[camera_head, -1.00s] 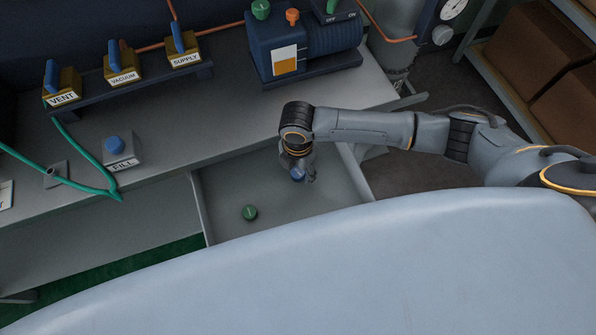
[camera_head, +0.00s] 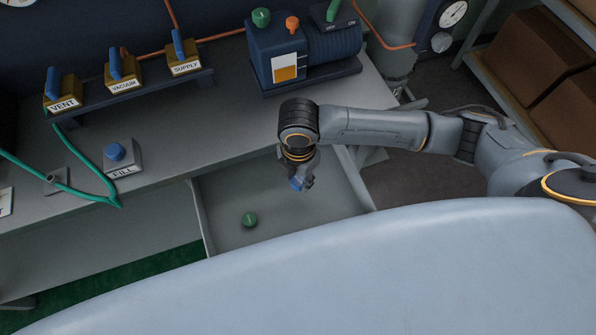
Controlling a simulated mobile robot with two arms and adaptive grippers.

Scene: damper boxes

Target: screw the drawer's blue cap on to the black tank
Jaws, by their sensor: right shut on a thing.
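My right gripper (camera_head: 301,184) points down over the open drawer (camera_head: 335,200). It is shut on the blue cap (camera_head: 296,184), which shows at the left side of its fingertips. The gripper hides part of the cap. I cannot tell exactly how high the cap is above the drawer floor. A green cap (camera_head: 249,219) lies in the drawer, apart from the gripper. I cannot make out a black tank in this view. My left gripper is not in view.
The bench holds a FILL box (camera_head: 122,160) with a blue knob, a green hose (camera_head: 88,190), and a rack of VENT, VACUUM and SUPPLY valves (camera_head: 125,78). A blue pump (camera_head: 285,58) stands at the back. The bench in front of the pump is clear.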

